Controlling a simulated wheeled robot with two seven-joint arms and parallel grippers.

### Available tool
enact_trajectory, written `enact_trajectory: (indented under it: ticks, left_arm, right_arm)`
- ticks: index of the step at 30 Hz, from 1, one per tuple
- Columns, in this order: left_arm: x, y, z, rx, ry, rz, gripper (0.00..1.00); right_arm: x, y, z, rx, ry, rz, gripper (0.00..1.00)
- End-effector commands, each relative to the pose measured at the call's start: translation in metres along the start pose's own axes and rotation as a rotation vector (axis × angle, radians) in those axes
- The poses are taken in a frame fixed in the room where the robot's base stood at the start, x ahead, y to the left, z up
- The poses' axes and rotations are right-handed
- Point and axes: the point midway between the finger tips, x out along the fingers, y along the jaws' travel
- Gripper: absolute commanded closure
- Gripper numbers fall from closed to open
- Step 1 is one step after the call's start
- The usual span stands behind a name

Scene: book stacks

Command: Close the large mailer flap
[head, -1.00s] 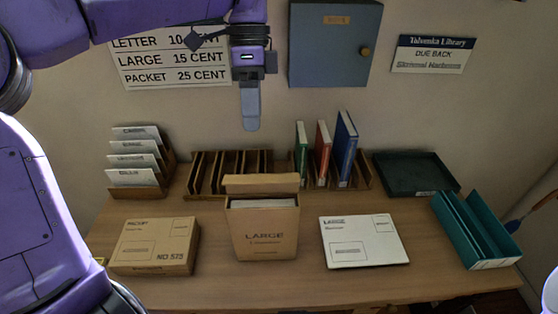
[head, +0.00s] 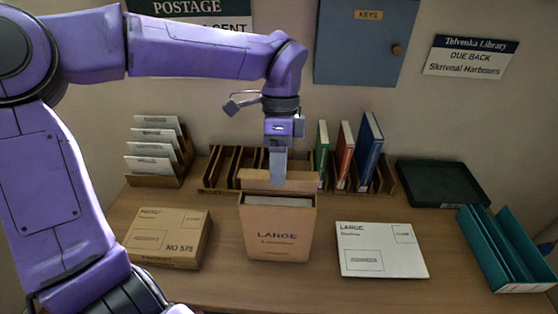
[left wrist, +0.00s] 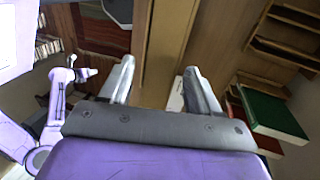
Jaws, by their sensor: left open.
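The large mailer (head: 277,236) is a brown box marked LARGE, standing upright on the desk with its top open. Pale contents show at its mouth. Its flap (head: 254,180) stands raised along the back edge. My left gripper (head: 278,182) points down over the flap, and its tip overlaps the flap in the head view; whether they touch is unclear. In the left wrist view the left gripper (left wrist: 162,85) is open, with a brown strip of card beyond and between its fingers. My right arm seems to show small in that view; its jaws (left wrist: 88,73) are too small to judge.
A brown packet (head: 167,237) lies left of the mailer and a white mailer (head: 381,249) right of it. Behind stand a wooden rack (head: 215,170) and upright books (head: 368,150). A dark tray (head: 441,184) and teal holder (head: 505,250) are at right.

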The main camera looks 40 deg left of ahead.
Motion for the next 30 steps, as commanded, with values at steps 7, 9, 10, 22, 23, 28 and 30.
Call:
enact_trajectory:
  ticks: [7, 9, 10, 22, 23, 28, 30]
  left_arm:
    - [0.000, 0.000, 0.000, 0.000, 0.000, 0.000, 0.58]
    - [0.000, 0.000, 0.000, 0.000, 0.000, 0.000, 0.81]
    - [0.000, 0.000, 0.000, 0.000, 0.000, 0.000, 0.90]
    - [-0.002, 0.006, 0.000, 0.004, 0.003, -0.055, 0.91]
    - [-0.002, 0.007, 0.000, 0.004, 0.003, -0.068, 0.91]
    - [0.001, 0.016, 0.000, 0.006, 0.005, -0.179, 0.91]
    - [0.004, 0.020, 0.000, 0.007, 0.005, -0.240, 0.91]
  right_arm:
    - [0.000, 0.000, 0.000, 0.000, 0.000, 0.000, 0.70]
    - [0.000, 0.000, 0.000, 0.000, 0.000, 0.000, 0.70]
    - [0.000, 0.000, 0.000, 0.000, 0.000, 0.000, 0.70]
    - [-0.008, 0.001, -0.003, 0.000, 0.000, 0.000, 0.70]
    - [-0.010, 0.001, -0.004, 0.000, 0.000, 0.000, 0.70]
    - [-0.019, 0.002, -0.008, 0.000, 0.000, 0.000, 0.70]
    - [-0.020, 0.002, -0.008, 0.000, 0.000, 0.000, 0.70]
